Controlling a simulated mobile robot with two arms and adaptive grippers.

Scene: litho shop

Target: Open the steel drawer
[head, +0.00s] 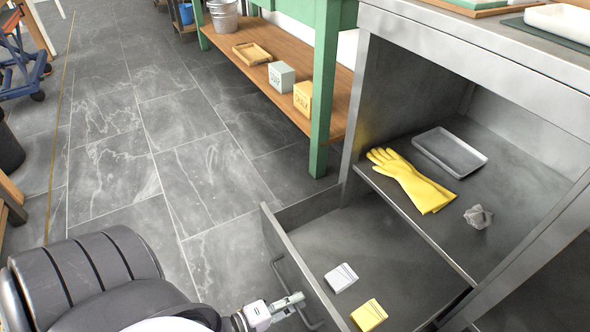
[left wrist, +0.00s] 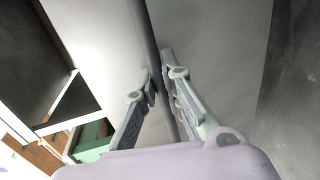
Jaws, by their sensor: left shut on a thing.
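The steel drawer (head: 287,257) stands pulled out from the steel bench at the lower right of the head view, its inside showing. A white packet (head: 341,278) and a yellow packet (head: 369,315) lie in it. Its bar handle (head: 279,272) runs along the outside of the drawer front. My left gripper (head: 293,301) is at this handle, shut on it. In the left wrist view the two fingers (left wrist: 158,78) close around a dark bar in front of a pale steel face. My right gripper is not in view.
Above the drawer, a bench shelf (head: 425,245) holds yellow gloves (head: 412,180), a grey tray (head: 449,152) and a crumpled grey lump (head: 478,217). A green-legged table (head: 325,90) with a wooden lower shelf stands behind. The tiled floor (head: 150,150) left of the drawer is clear.

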